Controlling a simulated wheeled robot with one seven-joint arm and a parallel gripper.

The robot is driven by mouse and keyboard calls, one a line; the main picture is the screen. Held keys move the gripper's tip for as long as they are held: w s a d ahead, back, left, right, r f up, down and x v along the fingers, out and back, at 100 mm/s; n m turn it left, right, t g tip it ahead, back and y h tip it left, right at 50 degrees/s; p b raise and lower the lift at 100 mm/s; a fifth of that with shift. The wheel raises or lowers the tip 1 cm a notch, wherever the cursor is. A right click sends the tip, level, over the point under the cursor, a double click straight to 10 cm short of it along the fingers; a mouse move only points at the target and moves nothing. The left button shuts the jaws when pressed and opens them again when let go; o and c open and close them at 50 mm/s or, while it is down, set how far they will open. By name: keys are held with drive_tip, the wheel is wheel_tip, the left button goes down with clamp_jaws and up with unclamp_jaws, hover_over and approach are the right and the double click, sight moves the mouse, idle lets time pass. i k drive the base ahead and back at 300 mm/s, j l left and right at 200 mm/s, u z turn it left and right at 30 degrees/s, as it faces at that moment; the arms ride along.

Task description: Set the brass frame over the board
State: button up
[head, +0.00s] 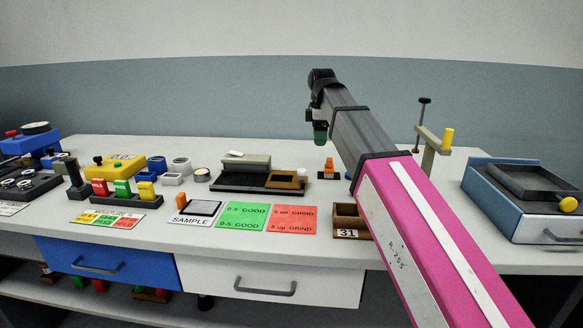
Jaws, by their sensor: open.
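A small brass-brown frame (286,180) lies at the right end of a dark base (240,183), beside a grey block, in the middle of the table. My gripper (320,138) hangs at the far end of my arm, above the back of the table and right of the frame. It is open, small in view and apart from the frame; its fingers are hard to make out.
Green (243,216) and red (291,219) cards lie at the front. A blue cabinet with a dark tray (533,183) is at the right. A post stand (431,146) stands behind.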

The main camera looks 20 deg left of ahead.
sight(288, 174)
drive_tip(key=u, duration=1.4)
drive_tip(key=l+z, duration=0.2)
drive_tip(key=k+l+z, duration=0.2)
drive_tip(key=i+l, duration=0.05)
drive_tip(key=l, duration=0.05)
